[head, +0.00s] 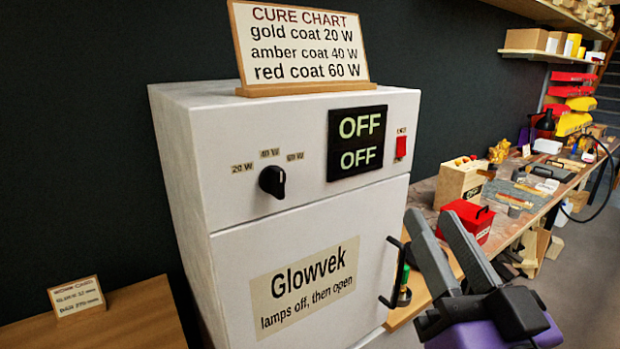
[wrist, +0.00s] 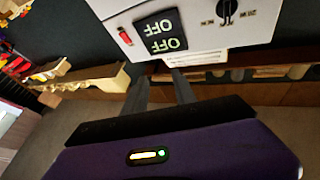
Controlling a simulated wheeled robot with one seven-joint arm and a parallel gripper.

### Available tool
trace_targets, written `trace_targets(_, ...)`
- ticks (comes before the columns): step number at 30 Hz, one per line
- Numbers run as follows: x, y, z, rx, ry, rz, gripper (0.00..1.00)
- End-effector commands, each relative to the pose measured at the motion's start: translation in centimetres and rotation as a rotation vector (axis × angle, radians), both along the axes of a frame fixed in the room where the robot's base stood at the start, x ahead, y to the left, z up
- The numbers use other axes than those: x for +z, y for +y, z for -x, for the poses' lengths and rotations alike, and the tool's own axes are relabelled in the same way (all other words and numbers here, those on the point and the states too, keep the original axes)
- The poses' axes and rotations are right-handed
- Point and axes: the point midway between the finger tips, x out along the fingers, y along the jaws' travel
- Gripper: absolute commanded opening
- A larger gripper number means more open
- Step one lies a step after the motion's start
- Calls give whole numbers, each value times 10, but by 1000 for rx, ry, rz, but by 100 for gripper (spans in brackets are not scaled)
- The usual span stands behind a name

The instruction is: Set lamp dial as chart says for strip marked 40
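The lamp dial (head: 272,181) is a black knob on the white Glowvek cabinet (head: 305,220), with marks 20 W, 40 W and 60 W around it. The cure chart (head: 302,45) on top reads gold coat 20 W, amber coat 40 W, red coat 60 W. The display (head: 357,142) reads OFF twice. My gripper (head: 428,235) is open and empty, right of the cabinet and apart from the dial. The wrist view shows the dial (wrist: 226,8) upside down. I cannot make out a strip marked 40.
A red switch (head: 401,146) sits right of the display. The cabinet door has a dark handle (head: 393,272) and a label reading "lamps off, then open". A small card (head: 77,297) stands at lower left. A cluttered bench (head: 535,205) runs along the right.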

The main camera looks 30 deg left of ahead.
Motion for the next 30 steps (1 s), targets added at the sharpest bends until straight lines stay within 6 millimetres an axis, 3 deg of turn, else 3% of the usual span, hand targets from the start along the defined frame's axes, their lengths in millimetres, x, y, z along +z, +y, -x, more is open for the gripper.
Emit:
trace_targets(1,18,16,2,47,-17,25,33)
trace_targets(3,35,39,8,114,-24,72,33)
trace_targets(8,56,85,27,260,-21,216,33)
trace_targets(12,48,110,43,353,13,351,33)
trace_targets(17,35,119,50,395,49,420,33)
trace_targets(30,34,172,28,398,53,425,33)
